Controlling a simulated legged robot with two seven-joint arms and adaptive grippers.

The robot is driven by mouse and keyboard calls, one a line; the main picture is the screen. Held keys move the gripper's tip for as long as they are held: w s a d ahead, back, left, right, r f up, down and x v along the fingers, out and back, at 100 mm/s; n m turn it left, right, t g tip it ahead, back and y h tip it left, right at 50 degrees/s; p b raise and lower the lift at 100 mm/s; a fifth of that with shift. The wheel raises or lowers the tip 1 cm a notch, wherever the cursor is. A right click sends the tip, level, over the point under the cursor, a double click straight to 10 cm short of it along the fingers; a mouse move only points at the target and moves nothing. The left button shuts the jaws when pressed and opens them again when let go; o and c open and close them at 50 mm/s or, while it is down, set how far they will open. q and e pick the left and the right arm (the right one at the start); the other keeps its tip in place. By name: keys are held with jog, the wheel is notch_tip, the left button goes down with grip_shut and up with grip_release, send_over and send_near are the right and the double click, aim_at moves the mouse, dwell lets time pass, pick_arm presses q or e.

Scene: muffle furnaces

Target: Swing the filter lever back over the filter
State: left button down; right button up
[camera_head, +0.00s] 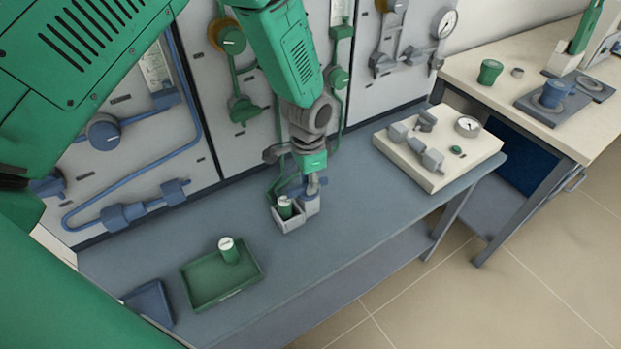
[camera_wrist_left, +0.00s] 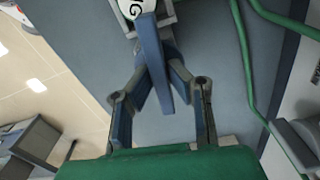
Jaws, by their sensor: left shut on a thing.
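The filter (camera_head: 285,208) is a small green cylinder with a pale top, standing upright in a light grey holder (camera_head: 289,226) on the bench. In the left wrist view, part of the filter's white lettered top (camera_wrist_left: 132,8) shows at the upper edge. The lever is a blue bar (camera_wrist_left: 152,55) running from the filter's side down between my fingers; its far end lies beside or partly over the top, which I cannot tell exactly. My left gripper (camera_wrist_left: 163,103) is shut on the lever. In the head view this gripper (camera_head: 313,182) points down just right of the filter. My right gripper is out of view.
A green tray (camera_head: 205,296) with a green canister (camera_head: 228,249) and a blue tray (camera_head: 150,302) are at left. A pale block with fittings and a gauge (camera_head: 437,168) stands at right. Pipes and valves line the wall panels behind. The bench front is clear.

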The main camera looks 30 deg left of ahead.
aim_at(307, 184)
pick_arm(q)
jog(key=shift+w+a+r+n, duration=0.1)
jog(key=shift+a+n, duration=0.05)
jog(key=shift+n, duration=0.55)
jog(key=c, duration=1.5)
grip_release()
jog(key=shift+c, duration=0.2)
notch_tip(307, 184, up, 12)
jog(key=shift+f, duration=0.2)
